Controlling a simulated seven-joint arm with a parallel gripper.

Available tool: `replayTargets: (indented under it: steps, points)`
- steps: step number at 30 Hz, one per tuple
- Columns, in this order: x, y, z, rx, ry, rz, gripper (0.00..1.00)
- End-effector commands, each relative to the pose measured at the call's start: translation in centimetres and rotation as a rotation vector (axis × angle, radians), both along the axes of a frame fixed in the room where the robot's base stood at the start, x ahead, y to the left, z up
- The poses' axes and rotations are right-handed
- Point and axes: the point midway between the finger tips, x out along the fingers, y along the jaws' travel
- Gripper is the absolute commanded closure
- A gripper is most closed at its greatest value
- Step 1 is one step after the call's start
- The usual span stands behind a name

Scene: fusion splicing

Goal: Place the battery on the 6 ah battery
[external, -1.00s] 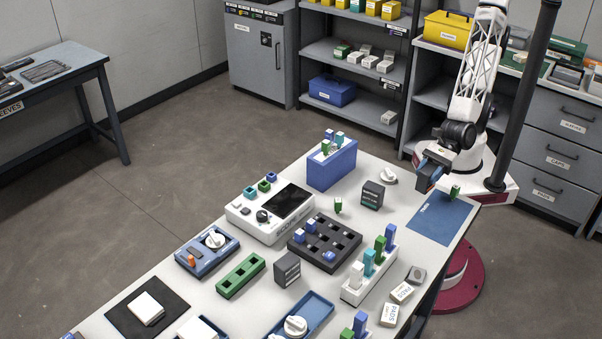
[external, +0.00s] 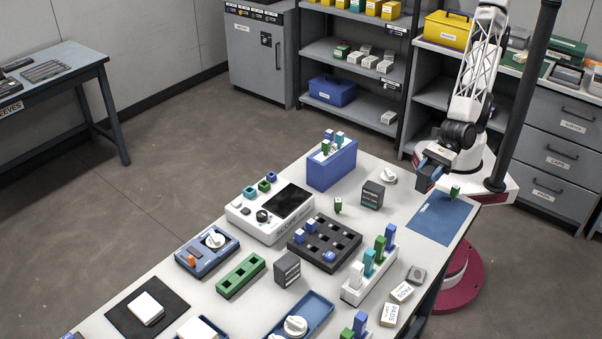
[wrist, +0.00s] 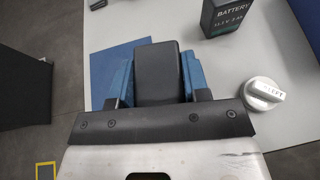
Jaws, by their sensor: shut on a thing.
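My gripper (external: 428,180) is over the far right part of the table, between the blue mat and the white knob. In the wrist view its blue fingers (wrist: 156,78) are shut on a plain dark block (wrist: 157,72), which looks like a battery; no label on it shows. One dark battery (external: 372,195) stands upright on the table, left of my gripper. It also shows in the wrist view (wrist: 226,20), with "BATTERY" on its face; its rating is too small to read surely. Another dark block (external: 287,269) stands nearer the front, its label unreadable.
A white knob (external: 389,177) stands close to my gripper. A blue mat (external: 440,221) carries a small green piece (external: 455,190). A blue box (external: 331,169), white splicer (external: 267,216), black tray (external: 341,256) and white rack (external: 362,288) crowd the table.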

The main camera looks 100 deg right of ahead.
Motion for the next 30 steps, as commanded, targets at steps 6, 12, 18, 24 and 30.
replayTargets:
  steps: [6, 12, 18, 24, 30]
  points:
    - [1.3, 0.9, 0.8, 0.0, -0.002, -0.014, 0.91]
    - [3.6, 2.5, 1.9, 0.0, -0.002, -0.037, 0.91]
    - [6.6, 4.4, 3.2, -0.002, -0.002, -0.065, 0.91]
    - [9.7, 6.3, 4.4, -0.001, -0.002, -0.094, 0.91]
    - [12.9, 8.0, 5.3, -0.002, -0.003, -0.122, 0.91]
